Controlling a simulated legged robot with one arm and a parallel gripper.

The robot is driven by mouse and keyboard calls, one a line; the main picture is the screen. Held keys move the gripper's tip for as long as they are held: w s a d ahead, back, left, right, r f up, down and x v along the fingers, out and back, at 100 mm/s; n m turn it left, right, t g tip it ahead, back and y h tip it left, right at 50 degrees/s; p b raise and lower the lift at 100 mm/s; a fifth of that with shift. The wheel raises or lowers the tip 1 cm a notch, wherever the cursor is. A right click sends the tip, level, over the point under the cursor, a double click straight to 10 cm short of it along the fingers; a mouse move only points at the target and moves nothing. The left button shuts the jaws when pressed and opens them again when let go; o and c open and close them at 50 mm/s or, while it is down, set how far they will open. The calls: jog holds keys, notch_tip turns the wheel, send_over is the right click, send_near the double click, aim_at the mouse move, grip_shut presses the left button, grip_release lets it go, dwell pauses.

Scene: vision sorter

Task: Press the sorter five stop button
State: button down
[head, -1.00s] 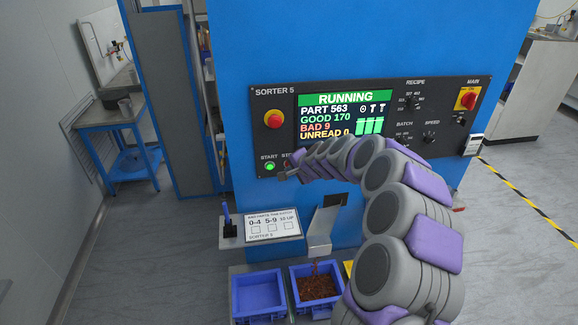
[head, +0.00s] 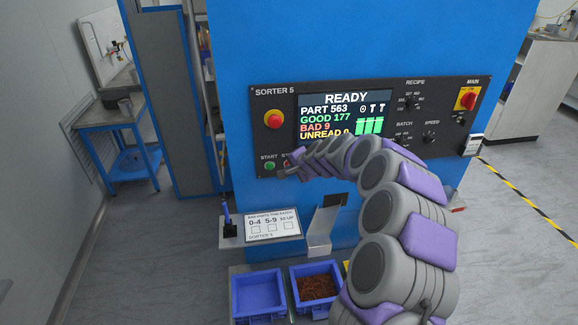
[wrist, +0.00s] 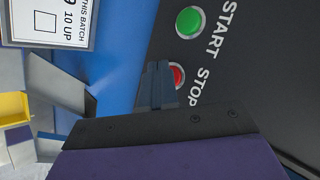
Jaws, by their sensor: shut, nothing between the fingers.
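The sorter five control panel (head: 380,98) is dark, on a blue machine, and its screen (head: 345,117) reads READY, GOOD 177, BAD 9. The red stop button (wrist: 178,75) shows in the wrist view, partly covered by my gripper (wrist: 158,82). My gripper is shut and empty, with its tips at the button; I cannot tell whether they touch it. In the head view my gripper (head: 287,170) is at the panel's lower left and hides the stop button. The green start button (head: 269,166) is to its left, also in the wrist view (wrist: 189,22).
A red emergency knob (head: 274,119) is above the buttons. A batch card (head: 272,226) with a pen beside it lies on a shelf below. A metal chute (head: 320,228) stands over a blue bin (head: 313,270) of reddish parts; an empty blue bin (head: 258,271) is beside it.

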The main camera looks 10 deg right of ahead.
jog(key=shift+s, duration=0.85)
jog(key=s, duration=0.5)
dwell(0.6)
